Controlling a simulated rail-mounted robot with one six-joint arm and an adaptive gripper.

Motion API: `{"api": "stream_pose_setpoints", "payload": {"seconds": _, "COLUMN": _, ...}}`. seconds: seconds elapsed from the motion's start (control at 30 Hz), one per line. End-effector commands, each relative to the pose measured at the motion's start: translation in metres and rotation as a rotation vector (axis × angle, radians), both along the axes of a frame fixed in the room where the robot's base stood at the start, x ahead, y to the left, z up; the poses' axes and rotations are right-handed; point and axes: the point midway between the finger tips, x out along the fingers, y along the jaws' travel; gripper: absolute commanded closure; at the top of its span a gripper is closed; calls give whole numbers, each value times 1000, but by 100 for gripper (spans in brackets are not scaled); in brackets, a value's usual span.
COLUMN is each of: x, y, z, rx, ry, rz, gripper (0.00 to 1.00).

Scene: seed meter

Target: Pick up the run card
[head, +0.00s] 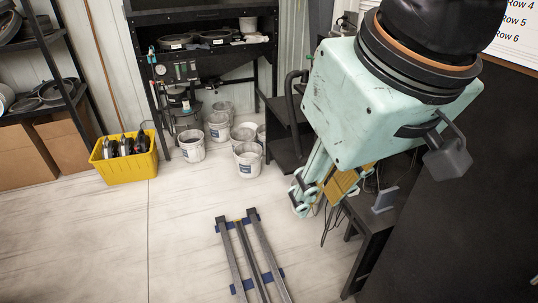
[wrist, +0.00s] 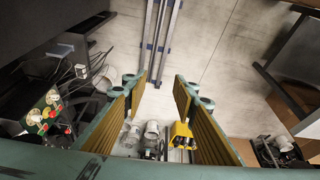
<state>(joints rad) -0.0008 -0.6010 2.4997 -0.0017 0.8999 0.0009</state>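I cannot pick out the run card with certainty in either view. My gripper (head: 322,188) hangs at the right of the head view, beside a dark bench (head: 372,228), under the large pale green wrist housing. In the wrist view my gripper (wrist: 160,85) shows two yellow-padded fingers spread wide. Nothing is between them but a view of the floor and distant things. A small grey upright piece (head: 385,198) stands on the bench, close to the right of the fingers. The wrist housing hides part of the bench behind it.
Metal rails (head: 246,258) lie on the pale floor. A yellow crate (head: 122,168) and several white buckets (head: 192,146) stand farther back, before a black shelf (head: 205,20). A board with row labels (head: 518,35) is at the top right. Open floor lies left of the rails.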

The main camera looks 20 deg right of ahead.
Motion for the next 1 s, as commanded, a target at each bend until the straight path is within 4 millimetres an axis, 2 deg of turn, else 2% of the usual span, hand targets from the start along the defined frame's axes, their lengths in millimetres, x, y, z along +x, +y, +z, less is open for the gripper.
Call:
{"api": "stream_pose_setpoints", "payload": {"seconds": 0.57, "x": 2, "y": -3, "z": -3, "rx": -9, "ry": 20, "rz": 0, "gripper": 74}}
{"api": "stream_pose_setpoints", "payload": {"seconds": 1.0, "x": 15, "y": -34, "z": -21, "rx": -101, "ry": 166, "rz": 6, "gripper": 74}}
